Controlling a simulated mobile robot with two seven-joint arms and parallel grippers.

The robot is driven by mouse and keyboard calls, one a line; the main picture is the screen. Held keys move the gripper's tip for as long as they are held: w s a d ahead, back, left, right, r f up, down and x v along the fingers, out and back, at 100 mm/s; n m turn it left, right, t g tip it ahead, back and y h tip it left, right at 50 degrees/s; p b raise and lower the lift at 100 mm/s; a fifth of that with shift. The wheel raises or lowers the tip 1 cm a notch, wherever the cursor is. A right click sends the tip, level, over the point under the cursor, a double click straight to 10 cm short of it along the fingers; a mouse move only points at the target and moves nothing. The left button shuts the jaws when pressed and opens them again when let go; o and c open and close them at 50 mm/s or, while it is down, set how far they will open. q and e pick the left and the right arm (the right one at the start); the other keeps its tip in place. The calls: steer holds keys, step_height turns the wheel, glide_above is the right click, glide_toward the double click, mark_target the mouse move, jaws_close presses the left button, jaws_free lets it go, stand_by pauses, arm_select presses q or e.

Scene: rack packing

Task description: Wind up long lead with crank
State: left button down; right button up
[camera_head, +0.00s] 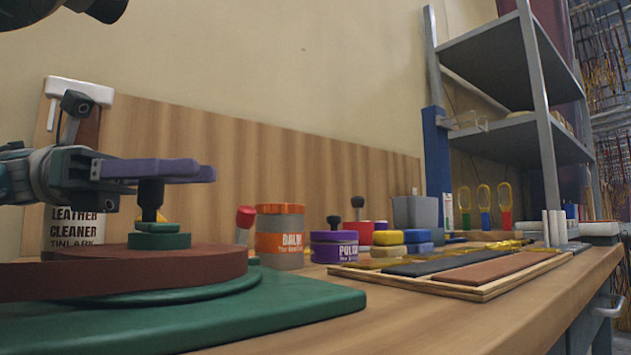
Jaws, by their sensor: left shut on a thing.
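A brown lead (190,273) lies coiled on a round green reel (215,291), and its free length runs off to the left edge. The reel stands on a green base (300,298) on the bench. A green hub (158,241) rises from the middle of the coil and carries a black crank knob (151,195). My left gripper (180,171), with purple fingers, comes in level from the left and is shut on the crank knob's upper part, which the fingers partly hide. My right gripper is not in view.
A leather cleaner bottle (75,228) stands behind my left gripper. An orange tin (279,236) and a purple polish tin (338,246) stand right of the reel. A wooden tray (480,289) with dark and brown strips lies farther right. The bench front right is clear.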

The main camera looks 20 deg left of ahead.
arm_select(q)
steer(key=c, duration=0.6)
jaws_free()
steer(key=p+v, duration=0.1)
steer(key=v, duration=0.5)
steer(key=shift+a+r, duration=0.15)
steer(key=shift+s+a, duration=0.2)
steer(key=shift+a, duration=0.35)
